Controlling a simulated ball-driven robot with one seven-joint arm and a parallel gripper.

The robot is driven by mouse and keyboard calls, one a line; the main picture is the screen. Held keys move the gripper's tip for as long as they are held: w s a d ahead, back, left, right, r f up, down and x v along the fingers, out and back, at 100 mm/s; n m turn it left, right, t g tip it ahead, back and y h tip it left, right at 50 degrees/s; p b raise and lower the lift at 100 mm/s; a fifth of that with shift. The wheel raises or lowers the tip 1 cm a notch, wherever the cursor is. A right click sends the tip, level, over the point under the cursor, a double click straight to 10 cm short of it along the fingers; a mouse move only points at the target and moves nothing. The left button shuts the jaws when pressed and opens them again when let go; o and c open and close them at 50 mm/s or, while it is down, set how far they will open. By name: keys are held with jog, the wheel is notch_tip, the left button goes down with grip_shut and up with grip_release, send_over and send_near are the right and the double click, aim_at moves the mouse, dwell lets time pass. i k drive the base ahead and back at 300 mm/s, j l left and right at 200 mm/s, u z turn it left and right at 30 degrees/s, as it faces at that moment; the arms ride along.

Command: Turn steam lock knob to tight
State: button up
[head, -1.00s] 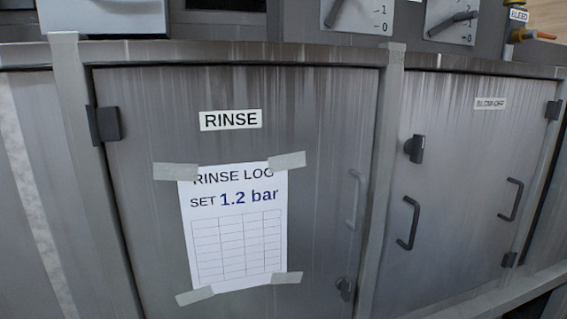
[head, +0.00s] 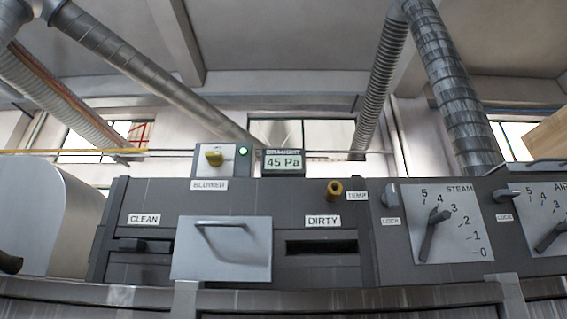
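The steam lock knob (head: 390,195) is a small grey knob on the dark panel, just left of the STEAM dial (head: 462,238) in the head view. It looks roughly upright, with a LOCK label (head: 391,221) below it. No tight or loose marking can be read. The STEAM dial is a pale plate numbered 0 to 5. Its dark lever (head: 433,236) slants from lower left up toward the 4 and 3. My gripper is not in view.
A second lock knob (head: 507,193) and the AIR dial (head: 545,222) are at the right edge. A yellow-brown knob (head: 335,190) labelled TEMP, a pale hatch plate (head: 222,250), the DIRTY slot (head: 321,247) and the BLOWER switch (head: 214,157) lie left. Ducts (head: 455,90) rise behind.

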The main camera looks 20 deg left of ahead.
aim_at(390, 198)
jog(key=i+j, duration=0.1)
jog(key=j, duration=0.2)
jog(key=i+j+u, duration=0.1)
jog(key=j, duration=0.2)
jog(key=i, duration=0.7)
jog(key=k, duration=0.1)
